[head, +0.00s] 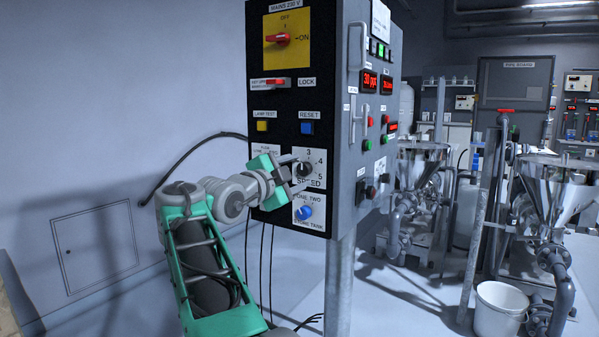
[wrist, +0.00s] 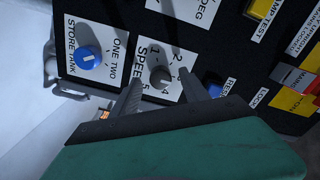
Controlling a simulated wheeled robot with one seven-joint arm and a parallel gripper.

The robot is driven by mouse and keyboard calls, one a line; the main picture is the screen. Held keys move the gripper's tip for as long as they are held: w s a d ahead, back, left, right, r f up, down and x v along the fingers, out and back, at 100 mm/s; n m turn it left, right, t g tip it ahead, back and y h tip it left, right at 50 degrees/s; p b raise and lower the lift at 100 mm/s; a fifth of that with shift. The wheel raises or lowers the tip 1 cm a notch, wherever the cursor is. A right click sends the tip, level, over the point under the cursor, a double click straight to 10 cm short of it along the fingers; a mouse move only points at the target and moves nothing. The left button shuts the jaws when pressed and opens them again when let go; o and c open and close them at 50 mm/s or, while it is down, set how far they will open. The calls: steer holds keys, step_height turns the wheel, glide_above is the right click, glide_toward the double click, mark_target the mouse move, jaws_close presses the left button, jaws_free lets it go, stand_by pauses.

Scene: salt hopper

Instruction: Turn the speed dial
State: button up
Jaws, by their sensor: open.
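The speed dial (head: 305,169) is a small dark grey knob on a white SPEED plate, low on the black front of the control cabinet. It also shows in the wrist view (wrist: 160,77), with the numbers around it. My gripper (head: 298,171) is in front of the plate, its fingers apart. In the wrist view the open fingers (wrist: 160,86) reach toward the panel, one on each side of the knob. I cannot tell whether either finger touches the knob.
A blue STORE TANK knob (head: 304,213) sits just below the speed plate. Above are a blue RESET button (head: 307,128), a yellow LAMP TEST button (head: 262,126) and a red mains switch (head: 278,39). A white bucket (head: 499,310) stands at the right.

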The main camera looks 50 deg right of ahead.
steer(key=a, duration=0.6)
steer(key=shift+s+a, duration=0.15)
steer(key=shift+s, duration=0.2)
steer(key=shift+w+p, duration=0.1)
steer(key=shift+p, duration=0.3)
steer(key=w+a+n+t+y+p, duration=0.3)
steer(key=w+a+n+y+p, duration=0.15)
steer(key=a+n+p, duration=0.35)
steer(key=w+a+n+t+y+p, duration=0.35)
steer(key=a+n+y+p, duration=0.2)
steer(key=a+p, duration=0.35)
steer(key=s+a+f+n+g+y+p, duration=0.2)
steer(key=s+a+f+n+y+p, duration=0.2)
steer(key=s+a+n+p, duration=0.3)
steer(key=s+a+f+n+g+y+p, duration=0.3)
steer(key=s+a+n+p, duration=0.5)
steer(key=a, duration=0.8)
steer(key=shift+f+n+y+p, duration=0.35)
steer(key=shift+f+y+p, duration=0.05)
steer(key=shift+f+y, duration=0.1)
